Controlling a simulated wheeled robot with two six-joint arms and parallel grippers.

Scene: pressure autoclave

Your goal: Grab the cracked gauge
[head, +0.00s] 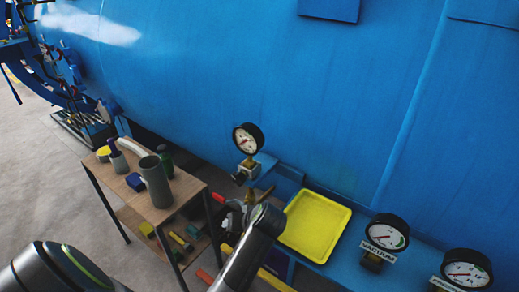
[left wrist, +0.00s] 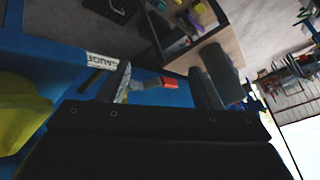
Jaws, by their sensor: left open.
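A round gauge with a black rim and white dial (head: 248,138) stands upright on a valve fitting at the blue vessel's side in the head view. At this size I cannot make out a crack in it. My left gripper (head: 243,203) is below the gauge, apart from it, and partly hidden by my own arm. In the left wrist view its two fingers (left wrist: 163,75) are spread, with a small red piece (left wrist: 160,82) showing between them. The gauge dial does not show clearly in that view. My right gripper is not in view.
A yellow tray (head: 313,226) lies right of my gripper. A gauge labelled VACUUM (head: 387,232) and another gauge (head: 466,269) stand further right. A wooden cart (head: 186,188) with cups and blocks stands left. The blue vessel (head: 230,60) fills the back.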

